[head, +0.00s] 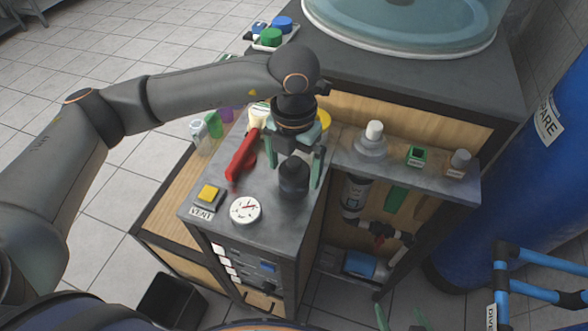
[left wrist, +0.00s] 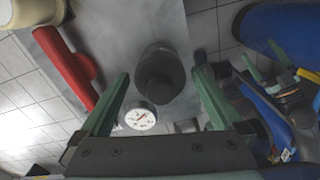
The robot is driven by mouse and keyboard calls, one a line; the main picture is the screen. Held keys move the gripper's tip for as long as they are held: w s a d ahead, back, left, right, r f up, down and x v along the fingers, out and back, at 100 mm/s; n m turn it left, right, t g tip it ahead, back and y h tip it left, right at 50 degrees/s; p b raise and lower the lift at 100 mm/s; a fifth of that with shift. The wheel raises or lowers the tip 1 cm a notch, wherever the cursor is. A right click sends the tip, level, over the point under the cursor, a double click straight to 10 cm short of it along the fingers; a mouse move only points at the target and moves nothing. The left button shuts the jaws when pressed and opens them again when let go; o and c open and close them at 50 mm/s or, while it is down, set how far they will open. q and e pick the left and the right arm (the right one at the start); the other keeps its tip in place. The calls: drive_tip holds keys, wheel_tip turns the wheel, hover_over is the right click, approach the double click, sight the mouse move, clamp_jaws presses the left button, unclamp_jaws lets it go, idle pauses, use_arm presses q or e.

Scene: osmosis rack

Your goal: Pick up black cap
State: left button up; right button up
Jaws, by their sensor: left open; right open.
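The black cap (head: 293,181) is a dark, rounded cylinder standing upright on the grey counter top, behind the round dial. My left gripper (head: 296,168) reaches down over it from above. Its two green fingers are open, one on each side of the cap. In the left wrist view the cap (left wrist: 160,72) lies between and beyond the open fingertips (left wrist: 161,80), with gaps on both sides. I cannot tell how far the tips reach down along it. My right gripper (head: 402,317) shows only as green fingers at the bottom edge, open and away from the cap.
A red handle (head: 243,155) lies left of the cap. The dial (head: 245,210) and yellow VENT button (head: 209,193) are in front. A grey-white bottle (head: 370,143) and green box (head: 417,156) stand on the right shelf. Blue pipes (head: 505,280) are at lower right.

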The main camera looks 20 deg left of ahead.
use_arm(q)
drive_tip(key=shift+f, duration=0.3)
drive_tip(key=shift+c, duration=0.4)
drive_tip(key=c, duration=1.1)
drive_tip(key=shift+r, duration=0.15)
